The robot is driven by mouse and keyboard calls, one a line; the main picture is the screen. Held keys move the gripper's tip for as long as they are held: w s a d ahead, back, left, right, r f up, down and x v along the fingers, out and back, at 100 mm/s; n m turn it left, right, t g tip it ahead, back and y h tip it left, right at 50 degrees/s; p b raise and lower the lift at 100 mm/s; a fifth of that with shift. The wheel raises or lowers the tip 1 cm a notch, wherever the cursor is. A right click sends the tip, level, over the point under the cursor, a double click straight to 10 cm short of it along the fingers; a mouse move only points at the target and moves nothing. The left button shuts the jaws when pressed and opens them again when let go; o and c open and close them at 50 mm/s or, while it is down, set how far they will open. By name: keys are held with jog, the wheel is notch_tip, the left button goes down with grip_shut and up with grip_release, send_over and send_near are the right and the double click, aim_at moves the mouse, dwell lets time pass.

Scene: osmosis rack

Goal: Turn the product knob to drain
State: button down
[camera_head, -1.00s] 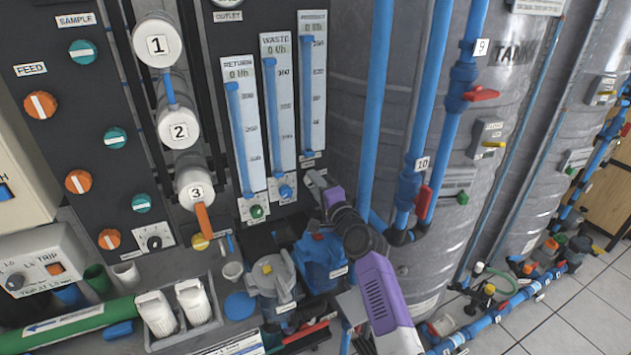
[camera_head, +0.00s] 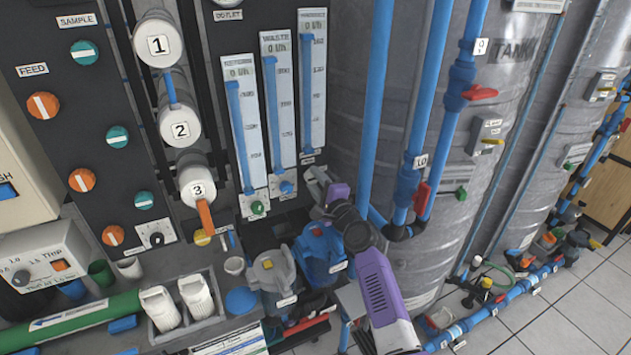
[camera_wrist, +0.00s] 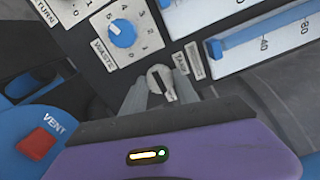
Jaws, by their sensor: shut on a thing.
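The product knob (camera_wrist: 158,77) is a small pale round knob with a dark bar, low on the dark panel in the wrist view. Two small labels stand beside it; one seems to read TANK, the other is too blurred to read. My gripper (camera_wrist: 161,89) has its grey fingers on either side of the knob and is shut on it. In the head view my gripper (camera_head: 314,179) is at the panel's lower right, below the PRODUCT flow gauge (camera_head: 312,80). There my gripper hides the knob, so its setting does not show.
The blue WASTE knob (camera_wrist: 122,33) is close by on the panel. A red VENT button (camera_wrist: 37,143) sits on a blue housing (camera_head: 320,254) below my gripper. Vertical blue pipes (camera_head: 374,100) and a grey tank (camera_head: 345,120) stand close on the right.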

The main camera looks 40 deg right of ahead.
jog(key=shift+f, duration=0.15)
jog(key=c, duration=0.9)
grip_release()
jog(key=shift+c, duration=0.2)
jog(key=v, duration=0.8)
jog(key=shift+p, duration=0.35)
jog(key=shift+w, duration=0.1)
